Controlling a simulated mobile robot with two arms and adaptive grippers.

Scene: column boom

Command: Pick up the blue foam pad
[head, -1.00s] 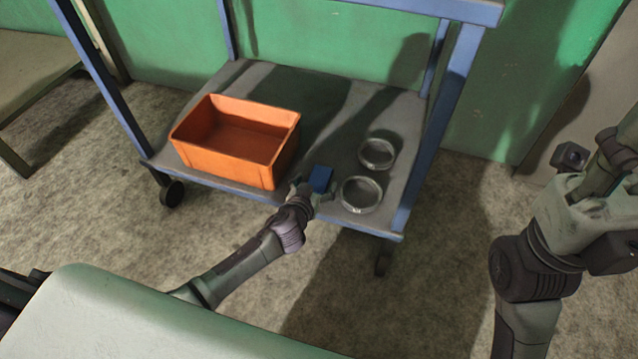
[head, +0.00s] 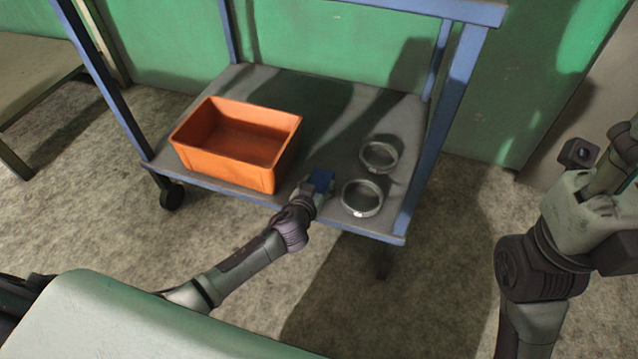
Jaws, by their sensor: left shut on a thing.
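The blue foam pad (head: 321,179) is a small dark blue block at the front of the cart's lower shelf (head: 335,210), between an orange bin and two metal rings. My left gripper (head: 318,187) is shut on the pad, its fingers at the pad's sides and partly hidden. I cannot tell whether the pad still touches the shelf. My right arm stands at the right edge of the picture, well away from the cart; I cannot make out its fingertips.
An open, empty orange bin (head: 225,166) stands left of the pad. Two metal rings, a front one (head: 362,210) and a rear one (head: 379,170), lie to its right. Blue cart posts (head: 440,130) and the upper frame bound the shelf. Bare shelf lies behind the pad.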

